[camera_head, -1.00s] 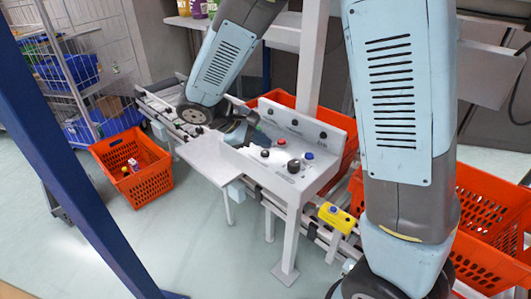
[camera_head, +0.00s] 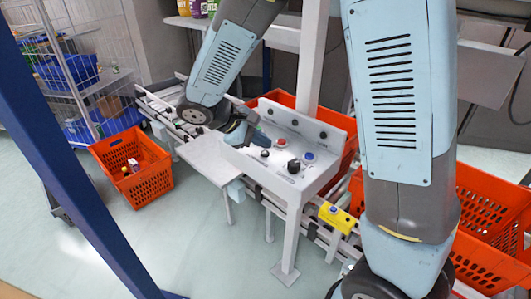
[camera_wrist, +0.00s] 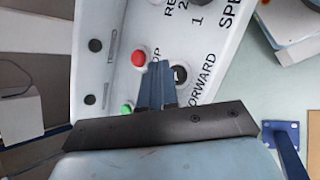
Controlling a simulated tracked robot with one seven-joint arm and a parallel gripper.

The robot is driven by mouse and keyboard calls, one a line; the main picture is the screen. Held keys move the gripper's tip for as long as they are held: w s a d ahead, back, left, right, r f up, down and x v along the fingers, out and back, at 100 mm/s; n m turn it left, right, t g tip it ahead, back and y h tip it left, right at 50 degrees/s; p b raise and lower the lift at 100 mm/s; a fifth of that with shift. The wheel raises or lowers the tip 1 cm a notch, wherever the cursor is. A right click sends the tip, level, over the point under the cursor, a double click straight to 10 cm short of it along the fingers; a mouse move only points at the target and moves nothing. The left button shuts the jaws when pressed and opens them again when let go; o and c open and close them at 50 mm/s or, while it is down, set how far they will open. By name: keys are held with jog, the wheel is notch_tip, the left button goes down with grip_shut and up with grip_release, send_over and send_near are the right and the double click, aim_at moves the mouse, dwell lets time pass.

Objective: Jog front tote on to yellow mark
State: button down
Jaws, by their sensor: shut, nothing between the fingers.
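My gripper (camera_head: 240,134) is at the left end of the white control panel (camera_head: 228,165). In the wrist view, the slim fingers (camera_wrist: 157,68) are together and empty, over the panel between a red button (camera_wrist: 139,58) and a black knob (camera_wrist: 179,75) marked FORWARD. A green button (camera_wrist: 127,108) shows partly beside my gripper. I cannot tell whether the fingers touch the panel. One orange tote (camera_head: 348,150) stands behind the panel, partly hidden by it. Another orange tote (camera_head: 485,262) is at the right, partly behind my arm.
An orange tote (camera_head: 148,182) with small items stands on the floor at left. A wire cage trolley (camera_head: 75,75) and a blue post (camera_head: 70,170) are farther left. Floor in front is clear.

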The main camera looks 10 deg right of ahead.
aim_at(262, 154)
jog(key=shift+f, duration=0.15)
jog(key=shift+f, duration=0.25)
jog(key=shift+f, duration=0.45)
dwell(0.8)
jog(key=shift+r, duration=1)
jog(key=shift+r, duration=2.4)
